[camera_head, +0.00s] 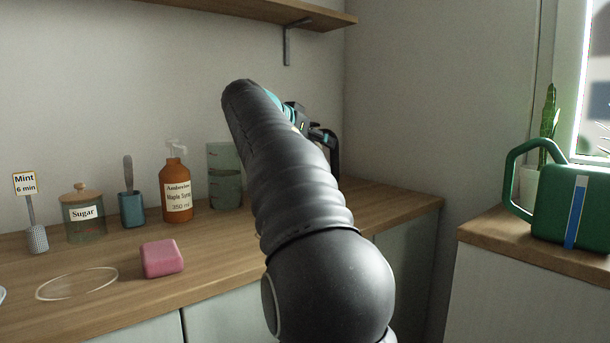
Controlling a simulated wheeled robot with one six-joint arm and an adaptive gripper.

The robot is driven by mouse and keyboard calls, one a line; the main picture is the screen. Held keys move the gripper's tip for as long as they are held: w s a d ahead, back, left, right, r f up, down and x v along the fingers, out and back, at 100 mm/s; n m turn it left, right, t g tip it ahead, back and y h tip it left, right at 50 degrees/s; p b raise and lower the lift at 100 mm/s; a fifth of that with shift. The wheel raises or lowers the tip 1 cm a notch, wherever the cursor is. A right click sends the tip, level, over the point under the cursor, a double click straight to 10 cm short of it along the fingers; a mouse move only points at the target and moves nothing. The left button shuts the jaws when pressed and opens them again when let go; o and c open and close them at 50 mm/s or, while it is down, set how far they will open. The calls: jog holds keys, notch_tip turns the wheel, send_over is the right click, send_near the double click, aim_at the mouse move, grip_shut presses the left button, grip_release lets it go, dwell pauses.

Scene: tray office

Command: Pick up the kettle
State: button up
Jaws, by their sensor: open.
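I see no kettle that I can name for certain; my arm hides part of the counter and the corner behind it. My gripper (322,138) shows only in part, as dark pieces past the teal wrist band, beyond my arm. It is open. A dark curved piece beside it could be a finger or a handle; I cannot tell which. A green vessel (569,212) with a big loop handle and a blue strip stands on the right cabinet, well apart from my gripper. It looks like a watering can.
On the wooden counter (205,262) stand a syrup bottle (177,190), stacked green cups (225,183), a sugar jar (85,222), a blue holder (132,210), a Mint sign (25,185) and a pink block (162,259). A shelf (270,12) hangs above. A gap separates counter and right cabinet.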

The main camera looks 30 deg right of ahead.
aim_at(334, 152)
jog(key=shift+f+x, duration=0.15)
jog(key=shift+x, duration=1.7)
jog(key=shift+f+x, duration=0.2)
jog(key=shift+x, duration=1.7)
jog(key=shift+s+a+r, duration=0.1)
jog(key=shift+a, duration=0.05)
grip_shut()
jog(key=shift+r, duration=0.15)
